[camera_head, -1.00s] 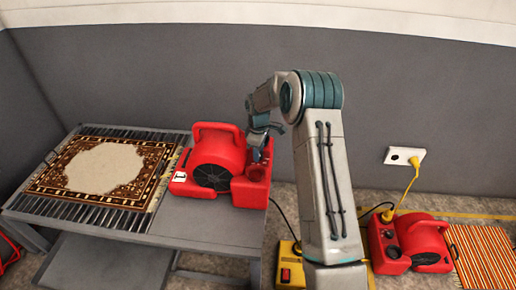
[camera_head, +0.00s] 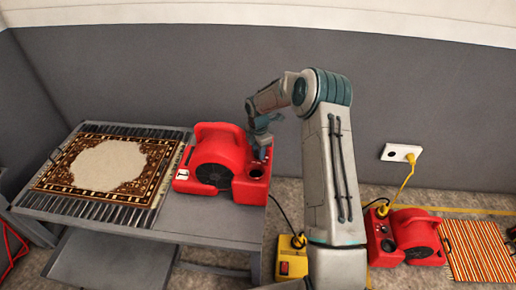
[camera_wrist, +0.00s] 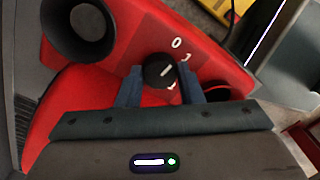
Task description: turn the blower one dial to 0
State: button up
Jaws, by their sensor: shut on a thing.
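Blower one (camera_head: 222,148) is a red blower with a white "1" label (camera_head: 182,174). It stands at the right end of the grey table (camera_head: 215,216). In the wrist view its black dial (camera_wrist: 160,70) has a white pointer line, which slants up and right, roughly toward the "1" mark. A white "0" (camera_wrist: 177,43) is printed above it, and a further mark below is partly hidden by a finger. My gripper (camera_wrist: 160,76) is shut on the dial, one blue finger on each side. In the head view my gripper (camera_head: 262,147) is at the blower's right end.
A round black opening (camera_wrist: 78,28) is left of the dial. A patterned rug (camera_head: 100,165) lies on the table's slatted top. A second red blower (camera_head: 405,235), a yellow box (camera_head: 291,258) and a striped rug (camera_head: 482,250) are on the floor at right. A wall socket (camera_head: 400,152) holds a yellow plug.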

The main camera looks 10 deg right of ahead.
jog(key=shift+w+r+n, duration=0.1)
jog(key=shift+n, duration=0.5)
jog(key=o, duration=1)
jog(key=shift+c, duration=0.2)
notch_tip(320, 180, up, 14)
jog(key=p, duration=0.2)
